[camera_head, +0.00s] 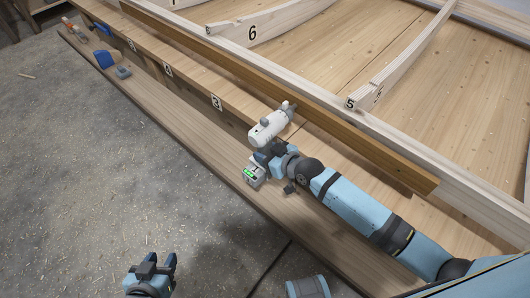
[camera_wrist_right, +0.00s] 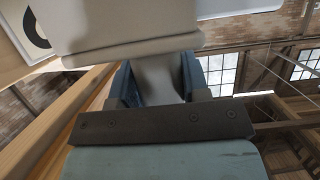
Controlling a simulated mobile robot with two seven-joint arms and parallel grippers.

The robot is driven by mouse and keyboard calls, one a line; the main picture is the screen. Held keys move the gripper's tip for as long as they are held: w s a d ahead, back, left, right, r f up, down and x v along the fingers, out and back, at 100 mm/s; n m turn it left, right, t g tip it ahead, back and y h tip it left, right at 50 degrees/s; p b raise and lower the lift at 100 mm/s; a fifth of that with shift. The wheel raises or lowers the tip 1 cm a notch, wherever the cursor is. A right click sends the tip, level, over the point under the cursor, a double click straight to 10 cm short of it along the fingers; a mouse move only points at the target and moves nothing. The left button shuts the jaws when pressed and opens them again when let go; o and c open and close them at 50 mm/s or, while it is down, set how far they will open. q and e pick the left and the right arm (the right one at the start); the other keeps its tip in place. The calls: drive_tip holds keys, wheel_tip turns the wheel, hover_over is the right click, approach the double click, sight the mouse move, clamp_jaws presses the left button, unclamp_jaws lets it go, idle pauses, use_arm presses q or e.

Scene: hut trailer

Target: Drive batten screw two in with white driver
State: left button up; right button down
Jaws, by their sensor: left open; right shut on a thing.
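The white driver (camera_head: 268,130) is in my right gripper (camera_head: 273,152), whose fingers are shut around its grip. Its grey nose points up and right, over the brown batten (camera_head: 330,122); I cannot tell whether the tip touches anything. The driver's grey base with a green light (camera_head: 254,175) shows below the gripper. In the right wrist view the grey grip (camera_wrist_right: 158,78) sits between the blue fingers, under the white body (camera_wrist_right: 125,25). My left gripper (camera_head: 150,268) is open and empty over the floor at the bottom. Batten screw two is too small or hidden to make out.
A wooden bench (camera_head: 160,112) runs along the frame's near side, with a grey block (camera_head: 123,72), a blue item (camera_head: 104,59) and other small things at its far end. Numbered curved ribs (camera_head: 255,28) stand on the boarded panel. The concrete floor (camera_head: 80,190) at left is mostly clear.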

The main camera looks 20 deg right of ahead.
drive_tip(key=shift+w+d+r, duration=0.15)
drive_tip(key=shift+w+d, duration=0.15)
drive_tip(key=shift+d, duration=0.1)
idle(1.3)
drive_tip(key=shift+s+a+p, duration=0.5)
drive_tip(key=shift+a, duration=0.15)
drive_tip(key=shift+s+a+p, duration=0.45)
drive_tip(key=shift+a, duration=0.2)
drive_tip(key=s+p, duration=0.4)
drive_tip(key=s, duration=0.4)
drive_tip(key=shift+d, duration=0.25)
